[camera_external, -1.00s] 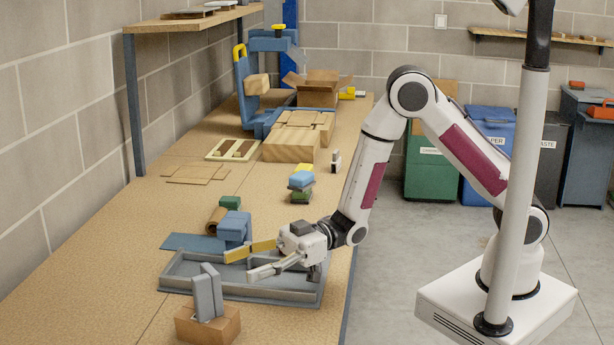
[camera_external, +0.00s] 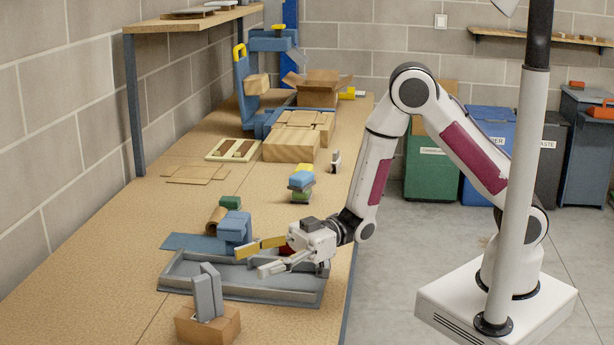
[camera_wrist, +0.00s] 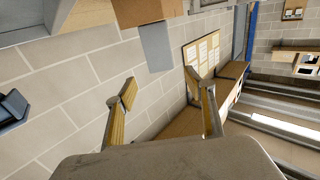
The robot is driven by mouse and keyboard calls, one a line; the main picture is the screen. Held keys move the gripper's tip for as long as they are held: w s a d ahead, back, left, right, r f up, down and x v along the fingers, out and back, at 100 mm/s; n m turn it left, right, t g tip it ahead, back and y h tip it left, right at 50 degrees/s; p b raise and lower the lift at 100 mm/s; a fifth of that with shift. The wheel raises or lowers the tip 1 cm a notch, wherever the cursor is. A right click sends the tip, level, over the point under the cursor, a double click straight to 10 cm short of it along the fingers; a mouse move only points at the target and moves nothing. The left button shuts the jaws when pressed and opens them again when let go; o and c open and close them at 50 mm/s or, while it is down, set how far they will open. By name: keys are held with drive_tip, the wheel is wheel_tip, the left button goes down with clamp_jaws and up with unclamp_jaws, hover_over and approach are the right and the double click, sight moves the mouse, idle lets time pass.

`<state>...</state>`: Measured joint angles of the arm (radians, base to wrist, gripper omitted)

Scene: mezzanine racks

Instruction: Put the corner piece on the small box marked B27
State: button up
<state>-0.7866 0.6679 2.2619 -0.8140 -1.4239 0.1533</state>
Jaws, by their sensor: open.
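A grey piece (camera_external: 207,292) of two upright plates meeting at an angle, which looks like the corner piece, stands on a small brown box (camera_external: 222,325) at the front of the bench. No B27 mark is readable. My gripper (camera_external: 251,260) is open above the grey tray (camera_external: 240,291), behind and right of that box and apart from it. In the wrist view my open fingers (camera_wrist: 160,88) have nothing between them, and the block wall lies beyond. A dark red item (camera_external: 294,260) shows partly behind my gripper; its shape is hidden.
Stacked coloured blocks (camera_external: 302,184) stand farther back. Cardboard boxes (camera_external: 292,143) fill the back. A shelf (camera_external: 185,22) overhangs the left wall. Bare bench lies left of the tray.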

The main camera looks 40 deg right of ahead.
drive_tip(key=w+d+r+m+t+h, duration=0.3)
drive_tip(key=w+d+t+h, duration=0.15)
drive_tip(key=w+d, duration=0.45)
drive_tip(key=w+d+r+m+t+h, duration=0.3)
drive_tip(key=w+d+r+t, duration=0.15)
drive_tip(key=w+d, duration=0.5)
drive_tip(key=w+d+r+m+t+h, duration=0.2)
drive_tip(key=d+m+h, duration=0.15)
drive_tip(key=d, duration=0.75)
drive_tip(key=s+d+r+m+g+h, duration=0.1)
drive_tip(key=s+d+m+h, duration=0.2)
drive_tip(key=d, duration=0.5)
drive_tip(key=s+d+m+h, duration=0.2)
drive_tip(key=s+d+h, duration=0.15)
drive_tip(key=d, duration=0.55)
drive_tip(key=s+d+m+g, duration=0.2)
drive_tip(key=s+d, duration=0.1)
drive_tip(key=s, duration=0.6)
drive_tip(key=s+d+f+m+g, duration=0.1)
drive_tip(key=s+d, duration=0.3)
drive_tip(key=s, duration=0.5)
drive_tip(key=shift+m+g, duration=0.35)
drive_tip(key=shift+g, duration=0.15)
